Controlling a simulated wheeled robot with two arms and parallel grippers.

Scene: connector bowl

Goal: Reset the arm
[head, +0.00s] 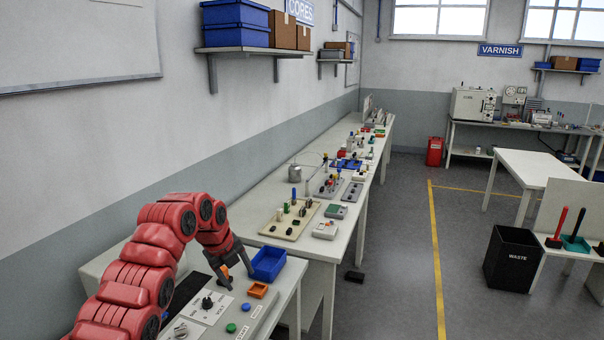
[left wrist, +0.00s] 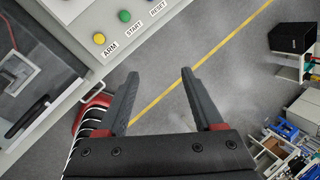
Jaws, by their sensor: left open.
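My left gripper (head: 232,276) is open and empty above the panel of the near bench, close to the blue bin (head: 268,264). Its two dark fingers (left wrist: 158,76) stand wide apart in the left wrist view, with only floor between them. The panel carries a green button (head: 231,327) and a blue button (head: 246,307). The left wrist view shows a yellow button (left wrist: 99,38) labelled ARM and the green button (left wrist: 124,16) labelled START. A RESET label (left wrist: 158,7) sits beyond them at the top edge. The fingers are apart from the buttons. My right gripper is out of view.
A long bench (head: 342,240) with several fixtures runs along the wall. A black waste bin (head: 512,259) stands on the floor at right. The aisle with the yellow line (head: 436,250) is mostly clear.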

